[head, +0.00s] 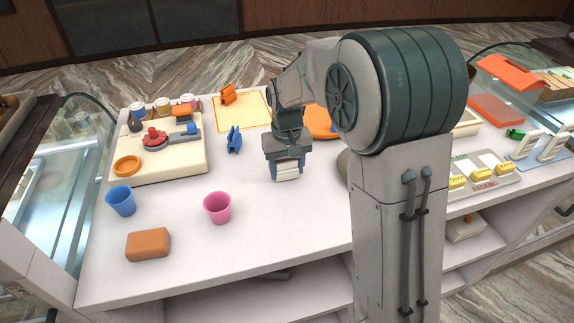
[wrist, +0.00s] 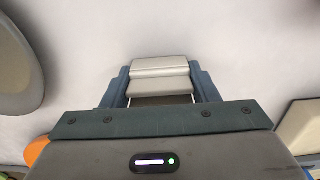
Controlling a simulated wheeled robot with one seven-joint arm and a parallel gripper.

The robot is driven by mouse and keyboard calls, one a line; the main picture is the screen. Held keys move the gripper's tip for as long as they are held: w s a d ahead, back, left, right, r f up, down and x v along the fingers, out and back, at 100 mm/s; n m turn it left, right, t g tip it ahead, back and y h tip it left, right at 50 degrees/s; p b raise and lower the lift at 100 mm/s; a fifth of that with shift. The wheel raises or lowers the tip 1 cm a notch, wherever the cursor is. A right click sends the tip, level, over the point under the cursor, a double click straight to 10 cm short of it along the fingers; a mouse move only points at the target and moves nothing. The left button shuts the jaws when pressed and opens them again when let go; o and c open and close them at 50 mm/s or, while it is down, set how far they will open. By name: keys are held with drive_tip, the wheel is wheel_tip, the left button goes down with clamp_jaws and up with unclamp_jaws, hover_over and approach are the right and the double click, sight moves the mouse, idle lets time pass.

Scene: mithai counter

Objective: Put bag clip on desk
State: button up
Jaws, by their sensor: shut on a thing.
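My gripper (head: 286,172) hangs over the white counter top (head: 275,240), near its middle, pointing down. Its blue-grey fingers (wrist: 162,90) are shut on a pale grey, two-part piece (wrist: 160,67), apparently the bag clip. The piece spans the gap between the fingers, and its lower end shows in the head view (head: 287,174). I cannot tell whether it touches the counter. The gripper body hides its upper part.
A blue clip-like thing (head: 234,139) stands left of my gripper; an orange one (head: 229,94) is behind it. A pink cup (head: 217,208), blue cup (head: 121,201) and brown block (head: 148,244) are front left. A cream board (head: 185,172) is left. The counter just before the gripper is clear.

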sight(287, 161)
drive_tip(key=shift+f, duration=0.15)
drive_tip(key=o, duration=1)
drive_tip(key=shift+c, duration=0.2)
wheel_tip(287, 161, up, 12)
drive_tip(key=shift+r, duration=0.15)
drive_tip(key=s+d+f+m+t, duration=0.1)
drive_tip(key=s+d, duration=0.4)
drive_tip(key=s, duration=0.6)
drive_tip(key=s+d+f+m+t, duration=0.1)
drive_tip(key=s+d, duration=0.4)
drive_tip(key=s, duration=0.6)
wheel_tip(287, 161, down, 3)
drive_tip(key=shift+d+r+t, duration=0.15)
drive_tip(key=shift+d+t, duration=0.05)
drive_tip(key=shift+t, duration=0.3)
